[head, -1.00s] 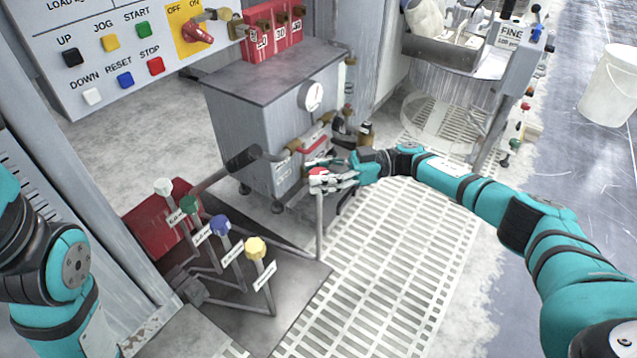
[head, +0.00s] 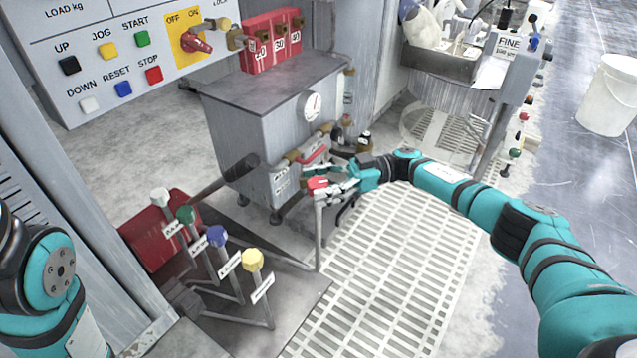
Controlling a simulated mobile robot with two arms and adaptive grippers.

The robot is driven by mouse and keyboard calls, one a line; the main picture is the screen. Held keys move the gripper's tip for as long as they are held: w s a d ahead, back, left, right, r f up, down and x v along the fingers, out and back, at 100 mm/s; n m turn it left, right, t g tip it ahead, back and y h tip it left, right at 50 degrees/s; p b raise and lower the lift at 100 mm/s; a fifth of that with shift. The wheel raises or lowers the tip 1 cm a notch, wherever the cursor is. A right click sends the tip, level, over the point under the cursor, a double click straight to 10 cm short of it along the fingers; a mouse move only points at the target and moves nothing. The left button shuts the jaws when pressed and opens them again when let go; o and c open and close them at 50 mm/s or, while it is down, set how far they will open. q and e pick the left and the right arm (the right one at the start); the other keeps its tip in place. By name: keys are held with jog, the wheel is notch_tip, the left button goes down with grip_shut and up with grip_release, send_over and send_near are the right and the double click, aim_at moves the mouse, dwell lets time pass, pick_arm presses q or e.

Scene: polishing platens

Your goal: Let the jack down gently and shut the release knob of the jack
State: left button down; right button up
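A red knob (head: 317,184) tops a thin upright grey post in front of the grey cabinet, at the middle of the head view. I take it for the release knob, but no label on it can be read. My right gripper (head: 334,178) is at this knob, coming from the right, with its pale fingertips beside or against it. The fingers overlap the knob and cabinet front, so I cannot tell whether they are closed on it. A red body (head: 150,246) sits low at the left behind the levers; whether it is the jack is unclear. My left gripper is out of view.
Levers with white (head: 160,197), green (head: 186,214), blue (head: 217,235) and yellow (head: 252,259) knobs stand left of the post. The grey cabinet (head: 242,140) with a gauge (head: 313,106) stands behind. Open floor grating (head: 400,260) lies right. A button panel (head: 130,45) hangs upper left.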

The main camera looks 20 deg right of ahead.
jog(key=d, duration=1.2)
dwell(0.6)
